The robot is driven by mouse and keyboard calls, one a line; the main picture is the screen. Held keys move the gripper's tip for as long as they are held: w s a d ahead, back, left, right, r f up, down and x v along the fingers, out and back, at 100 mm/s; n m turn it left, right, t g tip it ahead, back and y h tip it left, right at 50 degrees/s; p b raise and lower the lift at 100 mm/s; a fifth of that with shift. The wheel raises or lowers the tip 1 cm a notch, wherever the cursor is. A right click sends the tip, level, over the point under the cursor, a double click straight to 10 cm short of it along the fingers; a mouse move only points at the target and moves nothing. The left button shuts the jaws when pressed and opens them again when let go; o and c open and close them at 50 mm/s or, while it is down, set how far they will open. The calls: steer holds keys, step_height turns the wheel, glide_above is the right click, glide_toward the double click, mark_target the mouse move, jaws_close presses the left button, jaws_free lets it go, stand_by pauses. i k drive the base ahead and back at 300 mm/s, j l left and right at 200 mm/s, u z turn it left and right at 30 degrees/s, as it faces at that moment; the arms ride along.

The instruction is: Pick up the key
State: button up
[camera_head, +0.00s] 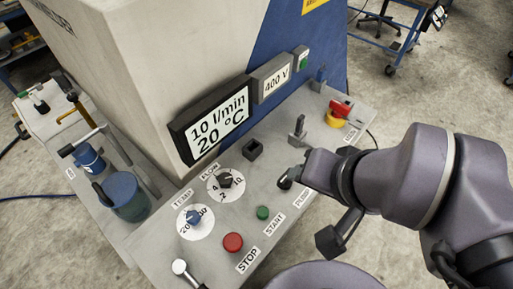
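I cannot make out the key with certainty. A small grey upright piece (298,128) stands on the grey control panel (215,255), and a small blue upright piece (320,78) stands farther back; either could be it, but both are too small to tell. My arm reaches in from the right.
A black square socket (252,150) sits below the display (210,122). Two dials, a green button (263,213), a red button (233,242) and a red-and-yellow switch (338,113) stand on the panel. A blue-green container (125,196) stands at left.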

mark_target(300, 120)
steer(key=i+l, duration=0.35)
steer(key=l, duration=0.15)
steer(key=i+l, duration=0.35)
steer(key=l+z, duration=0.05)
steer(key=l, duration=0.05)
